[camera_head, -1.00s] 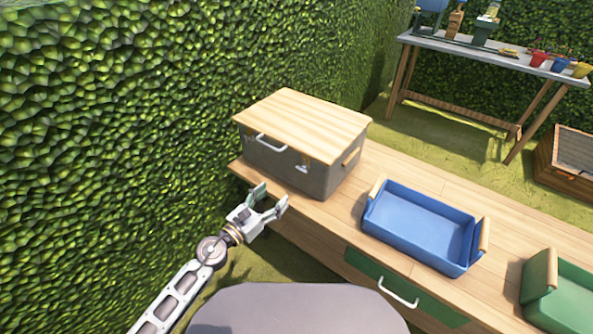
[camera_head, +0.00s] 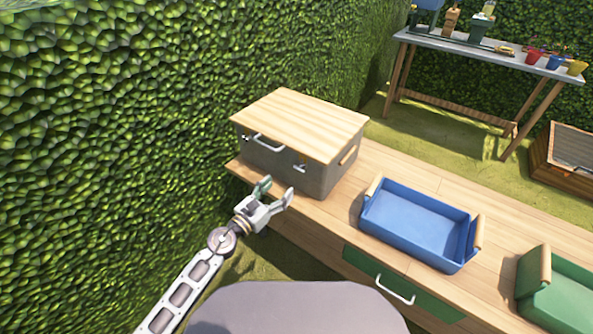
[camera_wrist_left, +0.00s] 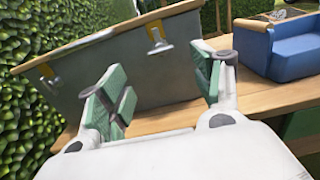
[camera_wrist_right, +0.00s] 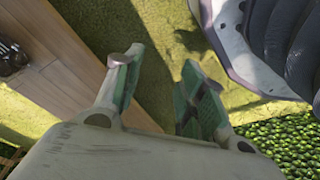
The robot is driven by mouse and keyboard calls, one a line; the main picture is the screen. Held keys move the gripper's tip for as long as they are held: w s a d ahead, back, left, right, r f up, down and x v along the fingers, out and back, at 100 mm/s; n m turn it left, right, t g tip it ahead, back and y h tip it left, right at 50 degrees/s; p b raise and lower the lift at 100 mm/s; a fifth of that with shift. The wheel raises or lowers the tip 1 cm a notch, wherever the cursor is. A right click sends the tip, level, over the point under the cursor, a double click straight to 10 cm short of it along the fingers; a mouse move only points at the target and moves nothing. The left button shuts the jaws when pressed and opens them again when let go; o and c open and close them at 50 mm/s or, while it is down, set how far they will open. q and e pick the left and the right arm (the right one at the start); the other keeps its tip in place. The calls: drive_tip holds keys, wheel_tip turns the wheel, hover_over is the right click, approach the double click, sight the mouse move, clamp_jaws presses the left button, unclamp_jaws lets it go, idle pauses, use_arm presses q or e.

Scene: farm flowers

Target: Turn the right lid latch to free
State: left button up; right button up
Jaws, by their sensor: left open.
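A grey box (camera_head: 315,181) with a pale wooden lid (camera_head: 305,122) stands closed at the left end of the wooden counter. Its front has a handle (camera_head: 268,143) and a small right latch (camera_head: 300,167). In the left wrist view the right latch (camera_wrist_left: 157,40) is yellow and grey under the lid edge, and a left latch (camera_wrist_left: 47,77) matches it. The right latch's exact angle is too small to tell. My left gripper (camera_head: 277,190) is open and empty in front of the box, apart from the latch. My right gripper (camera_wrist_right: 156,78) is open and empty, away from the box.
A blue tray (camera_head: 372,218) stands right of the box, and a green tray (camera_head: 528,297) farther right. The counter (camera_head: 455,187) is bare behind the trays. A hedge (camera_head: 110,130) rises at the left. A drawer handle (camera_head: 395,289) juts from the counter front.

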sight(298, 170)
use_arm(q)
drive_tip(key=x, duration=0.7)
drive_tip(key=shift+w+d, duration=0.25)
drive_tip(key=shift+w, duration=0.05)
drive_tip(key=shift+w+d, duration=0.4)
drive_tip(key=shift+w, duration=0.15)
drive_tip(key=shift+w+d, duration=0.35)
drive_tip(key=shift+w, duration=0.1)
use_arm(e)
drive_tip(key=shift+s+d+f, duration=0.35)
drive_tip(key=shift+s+f, duration=0.05)
drive_tip(key=shift+f, duration=0.2)
use_arm(q)
drive_tip(key=shift+c, duration=0.5)
drive_tip(key=c, duration=0.9)
drive_tip(key=shift+c, duration=0.2)
use_arm(e)
drive_tip(key=shift+w+r, duration=0.1)
drive_tip(key=shift+w, duration=0.5)
